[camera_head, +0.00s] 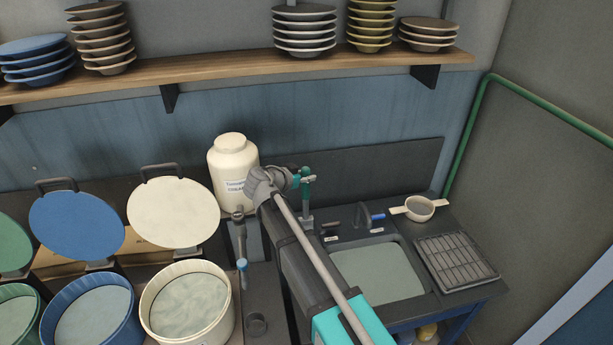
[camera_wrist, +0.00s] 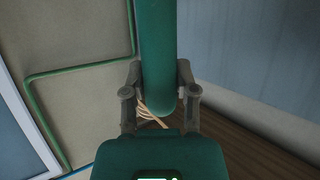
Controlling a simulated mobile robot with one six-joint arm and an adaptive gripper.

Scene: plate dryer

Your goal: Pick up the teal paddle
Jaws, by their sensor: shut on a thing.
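The teal paddle shows in the wrist view as a thick teal handle (camera_wrist: 158,50) with a rounded lower end. A pale cord loop (camera_wrist: 150,115) hangs at that end. My gripper (camera_wrist: 160,74) has its two grey fingers closed on either side of the handle. The rest of the paddle runs out of the top of the wrist view. In the head view, the end of my arm is above the counter, in front of the wall. Small teal parts show there, but I cannot tell paddle from gripper.
A white jar (camera_head: 233,165) stands just left of my arm's end. Open tubs, including a cream one (camera_head: 229,315) and a blue one (camera_head: 128,320), stand at left. A sink (camera_head: 380,272), strainer (camera_head: 420,208) and drain rack (camera_head: 455,262) are at right. A wooden plate shelf (camera_head: 235,67) runs above.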

